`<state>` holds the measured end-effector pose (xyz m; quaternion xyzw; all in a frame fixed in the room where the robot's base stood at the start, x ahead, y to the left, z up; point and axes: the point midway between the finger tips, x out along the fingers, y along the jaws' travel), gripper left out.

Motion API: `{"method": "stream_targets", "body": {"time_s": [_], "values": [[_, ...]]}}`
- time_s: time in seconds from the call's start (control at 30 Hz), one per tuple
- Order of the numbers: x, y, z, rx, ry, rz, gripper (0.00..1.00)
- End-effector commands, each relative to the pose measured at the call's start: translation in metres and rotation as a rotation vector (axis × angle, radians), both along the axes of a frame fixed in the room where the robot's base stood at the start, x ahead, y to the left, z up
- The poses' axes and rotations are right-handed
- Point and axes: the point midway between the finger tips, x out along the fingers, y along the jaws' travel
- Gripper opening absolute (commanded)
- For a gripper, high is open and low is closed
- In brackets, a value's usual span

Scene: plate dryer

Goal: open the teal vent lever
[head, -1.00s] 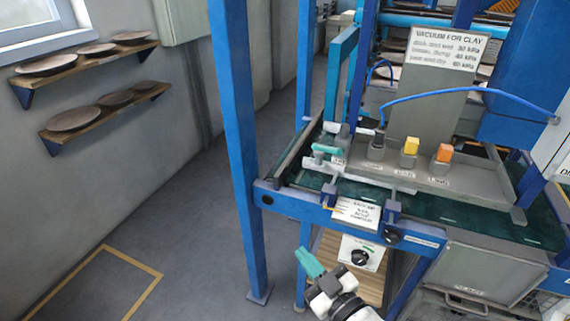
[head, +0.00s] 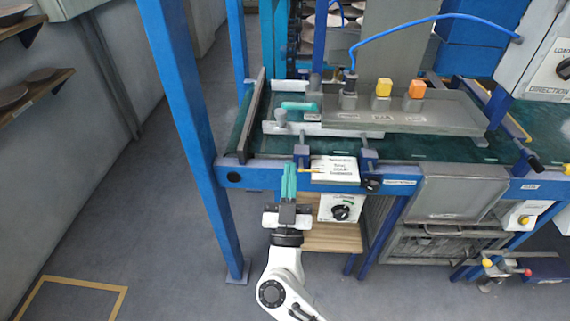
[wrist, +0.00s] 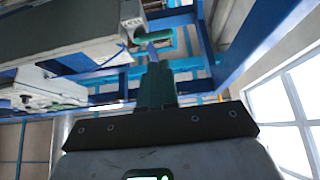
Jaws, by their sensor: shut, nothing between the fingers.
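The teal vent lever (head: 299,106) is a short teal bar lying roughly sideways at the left end of the grey valve tray, in the head view. A teal bar that looks like the same lever shows near the top of the wrist view (wrist: 167,40), beyond my fingertips. My gripper (head: 289,168) has teal fingers, shut and empty, pointing up in the picture at the bench's blue front rail. It is nearer than the lever and apart from it. In the wrist view the shut fingers (wrist: 155,72) hide what lies directly behind them.
The grey tray (head: 440,118) carries a black-topped valve (head: 349,84) with a blue hose, a yellow knob (head: 383,87) and an orange knob (head: 417,89). A white sign (head: 335,170) and blue rail (head: 232,175) front the bench. A blue post (head: 187,120) stands left; floor there is clear.

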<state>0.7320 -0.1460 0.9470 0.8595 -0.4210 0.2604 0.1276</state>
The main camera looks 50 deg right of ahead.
Motion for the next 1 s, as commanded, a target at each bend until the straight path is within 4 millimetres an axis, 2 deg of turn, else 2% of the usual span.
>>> {"method": "stream_targets", "body": {"time_s": [0.1,0.5,0.7,1.0], "values": [[0.012,-0.016,0.016,-0.001,-0.003,-0.001,0.00],[0.050,-0.063,0.056,-0.001,-0.003,0.001,0.00],[0.058,-0.075,0.064,0.000,-0.001,0.001,0.00],[0.061,-0.077,0.066,-0.001,0.000,0.002,0.00]]}}
